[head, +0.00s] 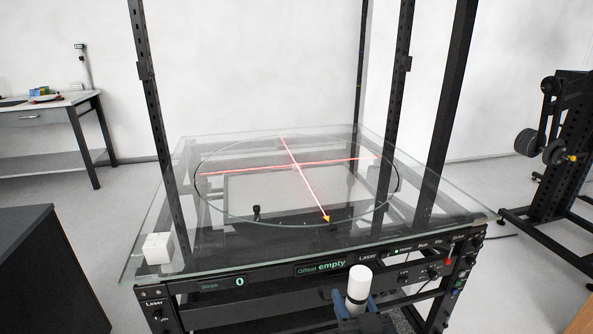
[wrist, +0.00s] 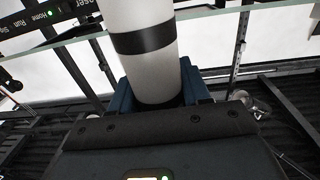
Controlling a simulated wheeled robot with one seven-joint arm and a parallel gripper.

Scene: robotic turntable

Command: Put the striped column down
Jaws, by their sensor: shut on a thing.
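The striped column (head: 357,285) is a white cylinder with a dark band. In the head view it stands upright in my gripper (head: 354,303), in front of the turntable's control panel and near its front edge. In the wrist view the column (wrist: 142,45) rises between the blue fingers of my gripper (wrist: 158,92), with one black band across it and a dark lower end. My gripper is shut on its lower part. The glass turntable (head: 225,240) has a round disc marked by a red laser cross and an orange arrow tip. The disc looks bare.
A white cube (head: 158,248) sits at the glass's front left corner. Black upright posts (head: 160,120) frame the turntable. The front panel (head: 320,268) reads "empty". A workbench (head: 50,115) stands at the left, a dark cabinet (head: 40,260) at the near left, and a black rack (head: 560,150) at the right.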

